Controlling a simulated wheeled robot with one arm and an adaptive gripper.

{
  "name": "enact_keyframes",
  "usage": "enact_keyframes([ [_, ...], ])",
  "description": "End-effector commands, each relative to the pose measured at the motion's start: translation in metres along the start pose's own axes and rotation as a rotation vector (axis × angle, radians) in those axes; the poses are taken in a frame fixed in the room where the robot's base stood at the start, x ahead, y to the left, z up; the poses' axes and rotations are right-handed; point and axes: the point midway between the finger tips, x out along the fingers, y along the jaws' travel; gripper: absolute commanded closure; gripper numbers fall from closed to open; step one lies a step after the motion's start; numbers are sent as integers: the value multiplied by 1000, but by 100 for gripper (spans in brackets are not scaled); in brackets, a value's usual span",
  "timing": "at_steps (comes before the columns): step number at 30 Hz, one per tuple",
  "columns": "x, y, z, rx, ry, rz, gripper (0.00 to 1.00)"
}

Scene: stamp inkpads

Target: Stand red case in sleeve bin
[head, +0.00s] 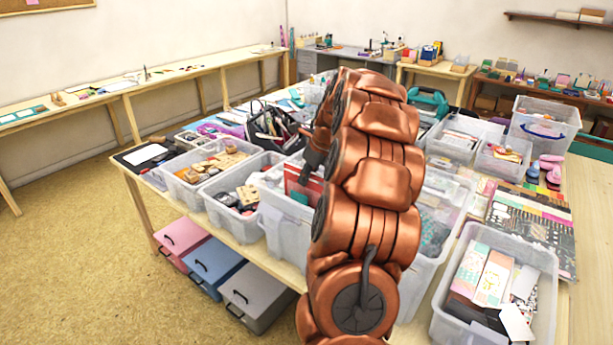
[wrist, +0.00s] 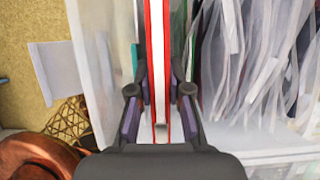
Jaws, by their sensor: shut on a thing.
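The red case (wrist: 166,50) has red edges with a white strip between them. It stands on edge between the fingers of my gripper (wrist: 160,100), which is shut on it. In the head view, part of the red case (head: 302,185) shows above the rim of a clear plastic bin (head: 286,225); my copper arm hides the rest. In the wrist view, the bin's wall (wrist: 92,60) is left of the case and clear sleeves (wrist: 245,65) stand to its right. I cannot see whether the case's lower edge touches the bin floor.
Clear bins of stamps (head: 213,172) stand left of the sleeve bin. A bin of patterned cards (head: 490,285) is at the right front. A black caddy (head: 275,128) stands behind. Pink, blue and grey boxes (head: 213,262) sit under the table.

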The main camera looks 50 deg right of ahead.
Motion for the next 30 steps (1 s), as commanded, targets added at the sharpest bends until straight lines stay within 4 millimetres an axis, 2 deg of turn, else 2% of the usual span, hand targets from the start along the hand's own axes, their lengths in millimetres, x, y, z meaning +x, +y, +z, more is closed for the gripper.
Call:
enact_keyframes([
  [7,0,0,0,0,0,-1,100],
  [8,0,0,0,0,0,-1,81],
  [16,0,0,0,0,0,-1,53],
  [25,-1,0,0,0,0,-1,53],
  [30,-14,-1,1,0,-2,-3,53],
])
